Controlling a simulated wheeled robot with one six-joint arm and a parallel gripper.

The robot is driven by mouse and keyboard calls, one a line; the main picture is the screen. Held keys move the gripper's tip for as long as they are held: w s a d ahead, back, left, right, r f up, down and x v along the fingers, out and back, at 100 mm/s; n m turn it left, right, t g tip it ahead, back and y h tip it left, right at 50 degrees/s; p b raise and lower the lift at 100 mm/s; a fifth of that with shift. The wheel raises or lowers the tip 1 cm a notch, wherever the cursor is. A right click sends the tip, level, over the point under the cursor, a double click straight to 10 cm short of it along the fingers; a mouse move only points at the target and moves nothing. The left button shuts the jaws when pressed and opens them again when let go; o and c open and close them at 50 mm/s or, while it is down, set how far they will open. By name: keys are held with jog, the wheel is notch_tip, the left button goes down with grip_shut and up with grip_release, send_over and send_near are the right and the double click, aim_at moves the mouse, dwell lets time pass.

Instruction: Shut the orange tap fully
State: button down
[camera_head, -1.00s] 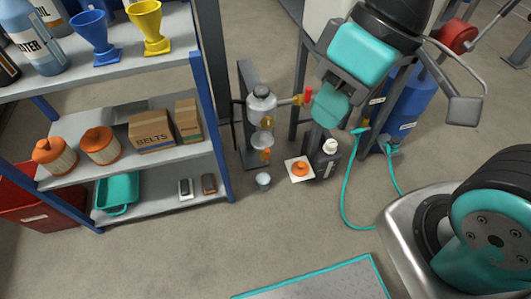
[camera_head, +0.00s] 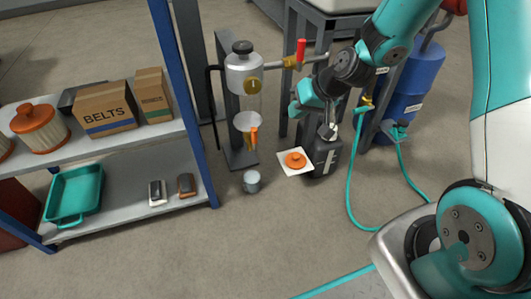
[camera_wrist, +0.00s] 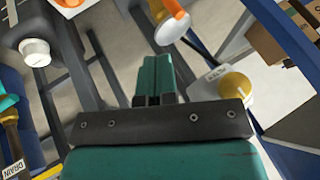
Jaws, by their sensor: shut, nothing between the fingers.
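The orange tap (camera_head: 253,138) sits under the white funnel below the glass vessel of the separator. Its orange handle points roughly downward in the head view. In the wrist view my gripper (camera_wrist: 155,60) is shut and empty. How far the tap is open cannot be told.
A red lever (camera_head: 301,48) on a pipe is above my gripper. A dark bottle (camera_head: 325,155), an orange cap (camera_head: 295,159) on a white pad and a grey cup (camera_head: 251,182) stand below. A blue-posted shelf (camera_head: 178,80) is left. A teal hose (camera_head: 350,190) curves at right.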

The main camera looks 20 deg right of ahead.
aim_at(252, 134)
jog(key=shift+m, duration=0.3)
jog(key=f, duration=0.1)
jog(key=d+f, duration=0.1)
jog(key=w+d+f, duration=0.1)
jog(key=shift+f, duration=0.4)
jog(key=shift+a, duration=0.1)
jog(key=w+a+f+b, duration=0.5)
jog(key=a+f+b, duration=0.2)
jog(key=f, duration=0.1)
jog(key=shift+w+a+b, duration=0.2)
jog(key=shift+a+b, duration=0.2)
jog(key=shift+r, duration=0.15)
